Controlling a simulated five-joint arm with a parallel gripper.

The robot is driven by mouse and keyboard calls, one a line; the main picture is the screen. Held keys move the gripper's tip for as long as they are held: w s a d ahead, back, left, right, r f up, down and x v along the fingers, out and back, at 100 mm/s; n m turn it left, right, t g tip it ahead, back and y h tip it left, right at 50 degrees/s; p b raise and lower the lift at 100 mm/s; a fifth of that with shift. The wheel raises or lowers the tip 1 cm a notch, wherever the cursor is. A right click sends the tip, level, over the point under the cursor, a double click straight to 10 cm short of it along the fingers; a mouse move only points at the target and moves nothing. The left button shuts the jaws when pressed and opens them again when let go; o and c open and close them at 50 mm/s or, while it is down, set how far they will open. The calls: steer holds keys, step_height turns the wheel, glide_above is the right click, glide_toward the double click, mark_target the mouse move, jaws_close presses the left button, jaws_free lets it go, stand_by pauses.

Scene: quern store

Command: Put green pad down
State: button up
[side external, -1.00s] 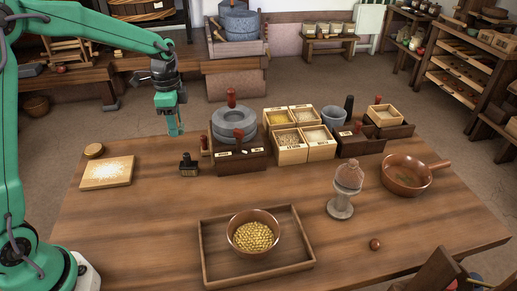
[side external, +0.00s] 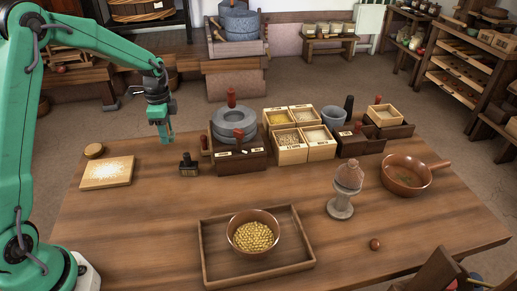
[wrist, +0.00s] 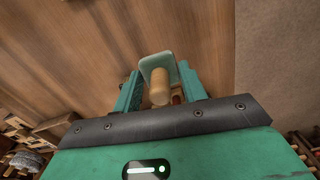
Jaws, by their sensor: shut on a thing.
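The green pad (wrist: 152,64) is a pale green rounded square with a wooden knob (wrist: 159,88), seen in the wrist view. The knob is between my two fingers, and my gripper (side external: 165,136) is shut on it. In the side view my gripper hangs above the back left of the wooden table (side external: 150,215), between the pale board and the small dark brush-like block. I cannot make out the pad apart from the green fingers there. The wrist view shows wood grain beyond the pad; the height of the gap is hard to judge.
A pale board with white powder (side external: 107,172) lies to the left, with a round wooden lid (side external: 94,150) behind it. The dark block (side external: 188,166) stands just right of my gripper, near the stone quern (side external: 234,122). A tray (side external: 208,262) holds a bowl of grain (side external: 253,236). The left-centre tabletop is clear.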

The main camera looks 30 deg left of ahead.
glide_above(165, 151)
step_height(165, 151, down, 3)
steer(key=shift+w+a+r, duration=0.1)
steer(key=shift+f, duration=2)
steer(key=shift+f, duration=0.15)
steer(key=o, duration=1)
steer(key=shift+c, duration=0.2)
step_height(165, 151, up, 12)
steer(key=shift+r, duration=0.2)
